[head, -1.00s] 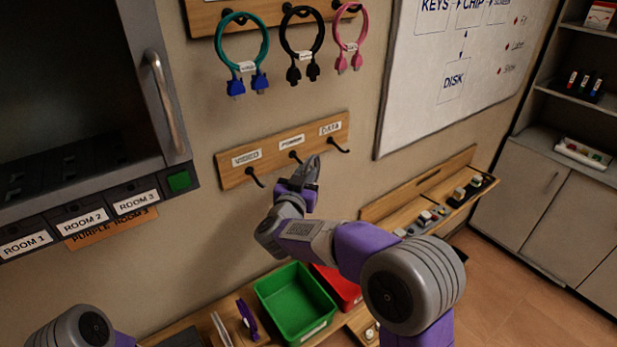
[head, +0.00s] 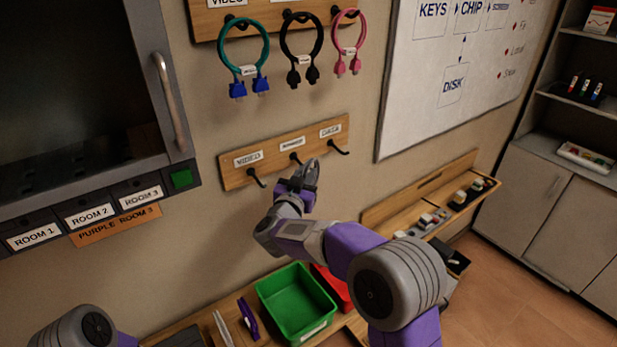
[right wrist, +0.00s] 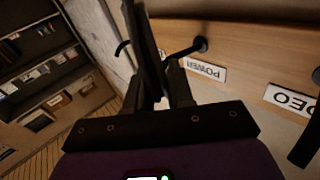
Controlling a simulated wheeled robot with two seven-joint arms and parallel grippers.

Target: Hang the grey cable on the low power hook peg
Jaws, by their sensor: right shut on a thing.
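The low wooden board (head: 228,178) carries three dark hook pegs labelled VIDEO, POWER and DATA. The power hook peg (head: 296,158) is the middle one. It also shows in the right wrist view (right wrist: 186,50), above the POWER label. My right gripper (head: 303,181) is just below and in front of this peg. It is shut on a dark, thin, looped thing, seen edge-on in the right wrist view, which I take for the grey cable (right wrist: 146,45). The cable appears beside the peg; I cannot tell whether it touches it. My left gripper is out of view.
Teal (head: 265,50), black (head: 320,42) and pink (head: 361,34) cables hang on the upper board. A green bin (head: 297,318) and a red bin stand below. A dark cabinet (head: 185,150) is at left. A wooden ledge (head: 385,217) with small parts is at right.

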